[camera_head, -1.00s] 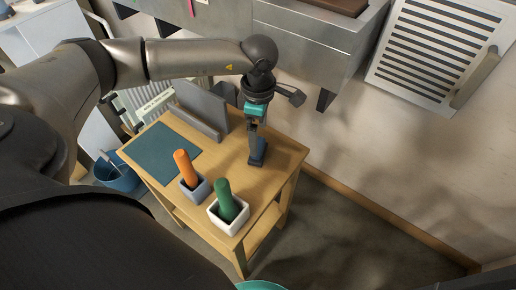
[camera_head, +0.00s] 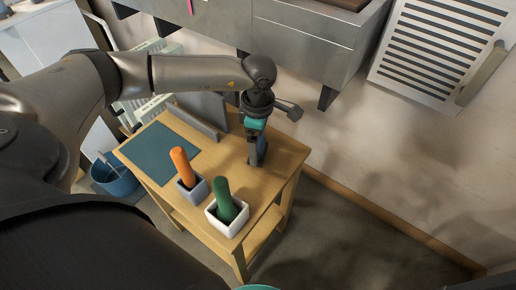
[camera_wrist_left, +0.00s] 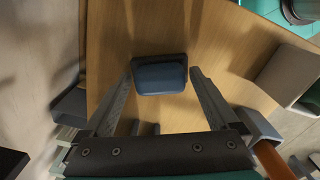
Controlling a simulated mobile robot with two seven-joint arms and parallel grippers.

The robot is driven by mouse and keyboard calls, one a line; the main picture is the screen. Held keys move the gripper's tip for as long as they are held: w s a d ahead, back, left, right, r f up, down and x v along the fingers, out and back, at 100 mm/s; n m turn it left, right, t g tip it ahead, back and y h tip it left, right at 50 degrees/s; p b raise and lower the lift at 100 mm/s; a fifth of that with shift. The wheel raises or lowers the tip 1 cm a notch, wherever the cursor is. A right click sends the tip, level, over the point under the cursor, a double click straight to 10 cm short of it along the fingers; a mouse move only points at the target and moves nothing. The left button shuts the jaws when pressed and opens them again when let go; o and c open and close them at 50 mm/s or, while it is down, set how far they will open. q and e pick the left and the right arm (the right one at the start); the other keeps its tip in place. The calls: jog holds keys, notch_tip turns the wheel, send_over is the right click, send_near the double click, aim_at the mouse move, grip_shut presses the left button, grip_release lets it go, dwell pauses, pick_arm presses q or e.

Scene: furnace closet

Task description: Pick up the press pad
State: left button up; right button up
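The press pad, a small dark blue block with rounded corners (camera_wrist_left: 160,76), stands on the wooden table near its far right part. In the head view it shows partly behind the gripper fingers (camera_head: 262,150). My left gripper (camera_head: 254,161) points down at it from above. In the left wrist view its two fingers (camera_wrist_left: 162,78) are apart, one on each side of the pad. A narrow gap seems to show at the right finger; whether the left finger touches cannot be told. My right gripper is not in view.
On the table (camera_head: 262,190) are a grey pot (camera_head: 193,190) with an orange rod, a white pot (camera_head: 228,222) with a green rod, a blue mat (camera_head: 160,152) and a grey upright panel (camera_head: 203,110). A blue bucket (camera_head: 117,182) stands on the floor. A metal cabinet (camera_head: 305,40) hangs behind.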

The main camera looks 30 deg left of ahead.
pick_arm(q)
jog(key=c, duration=1.4)
jog(key=shift+r, duration=0.1)
jog(key=shift+r, duration=0.5)
notch_tip(320, 180, up, 9)
jog(key=p, duration=0.3)
jog(key=shift+f, duration=0.15)
jog(key=shift+r+p, duration=1.6)
jog(key=shift+r, duration=3.5)
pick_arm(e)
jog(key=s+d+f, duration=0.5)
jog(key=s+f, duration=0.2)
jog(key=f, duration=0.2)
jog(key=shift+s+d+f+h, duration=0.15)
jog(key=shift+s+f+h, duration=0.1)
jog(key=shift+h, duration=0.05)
